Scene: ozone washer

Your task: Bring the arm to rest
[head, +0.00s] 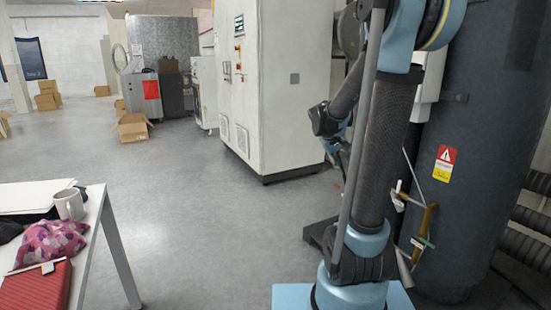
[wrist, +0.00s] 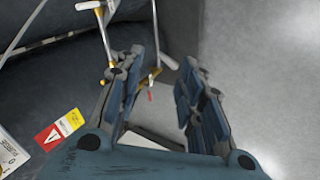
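My gripper shows in the wrist view (wrist: 163,62) with its two blue-grey fingers apart and a clear gap between them. Nothing is held between the fingers. Brass pipe fittings (wrist: 112,72) and the dark tank (wrist: 65,85) lie beyond and to the left of the fingers in that view; I cannot tell how far off they are. In the head view my arm stands upright at the right, in front of the tank (head: 470,140). The end of my arm is bent down to the left of its links, partly hidden behind them.
A white cabinet (head: 275,100) stands left of my arm. A white table (head: 98,205) at the lower left bears a mug (head: 70,204), a pink patterned cloth (head: 48,243) and a red ribbed item (head: 38,288). Cardboard boxes (head: 132,127) lie farther back. The middle floor (head: 190,210) is clear.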

